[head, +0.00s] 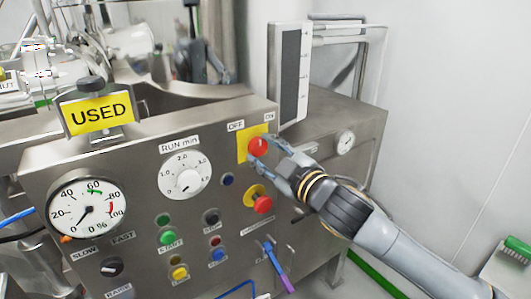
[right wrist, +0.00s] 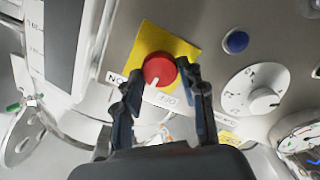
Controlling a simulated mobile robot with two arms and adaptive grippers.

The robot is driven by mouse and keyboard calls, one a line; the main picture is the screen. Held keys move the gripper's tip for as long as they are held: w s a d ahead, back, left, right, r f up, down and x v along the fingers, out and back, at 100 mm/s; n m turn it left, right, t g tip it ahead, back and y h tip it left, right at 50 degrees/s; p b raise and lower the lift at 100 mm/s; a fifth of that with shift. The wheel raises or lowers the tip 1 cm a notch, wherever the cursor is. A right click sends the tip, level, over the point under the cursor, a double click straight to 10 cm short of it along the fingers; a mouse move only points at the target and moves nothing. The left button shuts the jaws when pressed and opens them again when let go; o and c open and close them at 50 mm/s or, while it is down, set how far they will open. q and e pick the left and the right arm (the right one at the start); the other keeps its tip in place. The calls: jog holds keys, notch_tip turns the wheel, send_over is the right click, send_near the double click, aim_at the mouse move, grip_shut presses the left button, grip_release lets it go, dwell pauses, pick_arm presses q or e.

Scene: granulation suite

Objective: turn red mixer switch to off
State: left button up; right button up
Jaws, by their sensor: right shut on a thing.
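The red mixer switch (head: 258,147) is a round knob on a yellow plate (head: 243,145) at the upper right of the steel control panel. An OFF label (head: 236,126) is above it to the left and an ON label (head: 269,117) to the right. My right gripper (right wrist: 161,78) has its fingers on either side of the red knob (right wrist: 159,68) and is shut on it. In the right wrist view, a white mark shows on the knob's label side; I cannot tell exactly which label it points to. My left gripper is not in view.
A red emergency-style button (head: 263,204) sits below the switch. A white RUN min dial (head: 185,177), blue button (head: 227,179) and pressure-like gauge (head: 87,207) are to the left. A yellow USED sign (head: 99,114) stands on top. The white wall at right is clear.

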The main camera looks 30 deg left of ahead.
jog(key=n, duration=0.4)
jog(key=shift+n, duration=0.3)
jog(key=n, duration=0.4)
jog(key=shift+f, duration=0.1)
jog(key=shift+n, duration=0.4)
jog(key=o, duration=1.2)
jog(key=shift+c, duration=0.2)
jog(key=v, duration=1.2)
jog(key=shift+f, duration=0.1)
